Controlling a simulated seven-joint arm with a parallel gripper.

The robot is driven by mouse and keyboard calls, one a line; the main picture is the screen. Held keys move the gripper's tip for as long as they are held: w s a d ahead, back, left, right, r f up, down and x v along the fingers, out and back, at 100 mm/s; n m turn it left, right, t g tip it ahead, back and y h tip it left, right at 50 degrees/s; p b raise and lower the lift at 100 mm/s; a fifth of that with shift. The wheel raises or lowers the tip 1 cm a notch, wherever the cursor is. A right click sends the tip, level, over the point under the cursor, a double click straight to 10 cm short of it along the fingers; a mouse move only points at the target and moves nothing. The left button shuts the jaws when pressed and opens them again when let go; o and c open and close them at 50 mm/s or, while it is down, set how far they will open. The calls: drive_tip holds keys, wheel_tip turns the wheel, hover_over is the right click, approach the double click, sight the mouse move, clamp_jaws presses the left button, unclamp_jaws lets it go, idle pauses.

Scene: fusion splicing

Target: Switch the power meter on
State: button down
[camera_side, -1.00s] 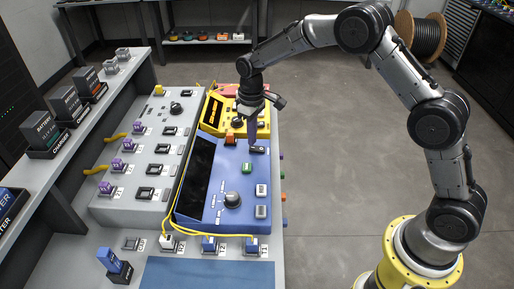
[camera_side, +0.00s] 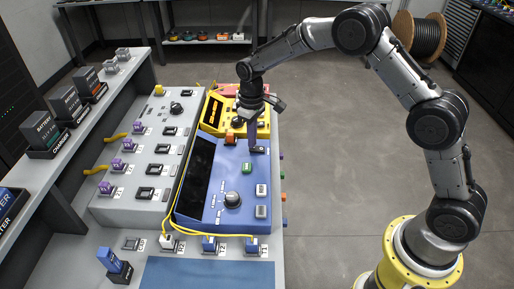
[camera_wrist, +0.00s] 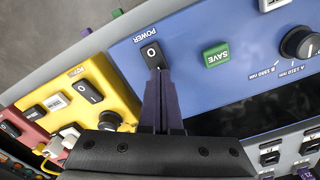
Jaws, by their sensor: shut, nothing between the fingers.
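A blue instrument (camera_side: 226,182) on the bench has a black rocker switch (camera_wrist: 152,54) labelled POWER, marked O, in the wrist view. Its large screen (camera_side: 197,171) is dark. A yellow instrument (camera_side: 211,127) behind it has a lit orange display (camera_side: 213,110) and a black rocker switch (camera_wrist: 89,92). I cannot read a label saying which one is the power meter. My gripper (camera_wrist: 161,74) is shut and empty. Its fingertips are at the near edge of the blue instrument's POWER switch; I cannot tell if they touch it. In the side view my gripper (camera_side: 254,151) hides most of that switch.
The blue instrument also bears a green SAVE button (camera_wrist: 216,55) and a black knob (camera_wrist: 299,43). A red instrument (camera_wrist: 22,132) lies beyond the yellow one. Yellow cables (camera_side: 180,188) run along the blue instrument's left side. Open floor lies right of the bench.

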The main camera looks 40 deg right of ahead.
drive_tip(key=shift+f, duration=0.55)
drive_tip(key=shift+r, duration=3.55)
